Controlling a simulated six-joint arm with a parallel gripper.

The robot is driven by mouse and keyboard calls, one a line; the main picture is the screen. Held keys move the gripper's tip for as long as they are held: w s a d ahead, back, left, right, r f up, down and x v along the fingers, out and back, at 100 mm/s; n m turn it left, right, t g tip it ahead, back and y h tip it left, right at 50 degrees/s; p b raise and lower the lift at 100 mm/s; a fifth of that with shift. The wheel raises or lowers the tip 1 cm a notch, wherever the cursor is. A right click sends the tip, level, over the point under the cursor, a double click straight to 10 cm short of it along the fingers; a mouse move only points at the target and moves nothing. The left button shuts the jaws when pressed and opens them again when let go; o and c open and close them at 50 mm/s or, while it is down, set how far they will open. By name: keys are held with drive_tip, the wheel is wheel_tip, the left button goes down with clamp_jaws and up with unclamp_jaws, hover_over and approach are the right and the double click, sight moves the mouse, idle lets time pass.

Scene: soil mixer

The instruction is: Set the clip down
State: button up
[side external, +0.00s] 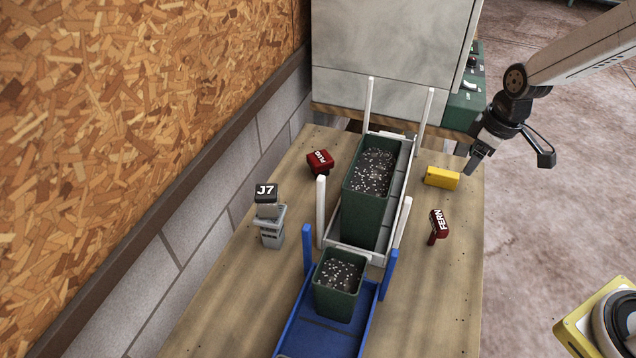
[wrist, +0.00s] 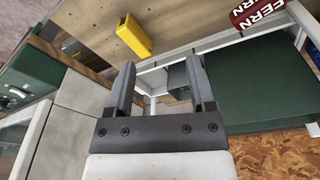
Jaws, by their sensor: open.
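A yellow block-like piece, apparently the clip (side external: 441,177), lies on the wooden bench right of the long planter; it also shows at the upper left of the wrist view (wrist: 133,37). My gripper (side external: 473,167) is at the bench's right side, just right of the yellow piece in the side view. In the wrist view, its two fingers (wrist: 162,72) are spread with nothing between them. The yellow piece is outside the fingers and apart from them there.
A long green planter (side external: 359,215) stands in a white rack with upright posts. A smaller green pot (side external: 337,301) sits in a blue tray (side external: 318,341). Red FERN (side external: 438,224) and PLUG (side external: 319,160) tags and a grey J7 piece (side external: 268,212) stand around them. The bench's front right is clear.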

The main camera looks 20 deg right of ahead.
drive_tip(key=s+a+m, duration=0.3)
drive_tip(key=s+m, duration=0.1)
drive_tip(key=s, duration=0.4)
drive_tip(key=shift+s+f+m+t, duration=0.3)
drive_tip(key=shift+s+f+t, duration=0.1)
idle(0.6)
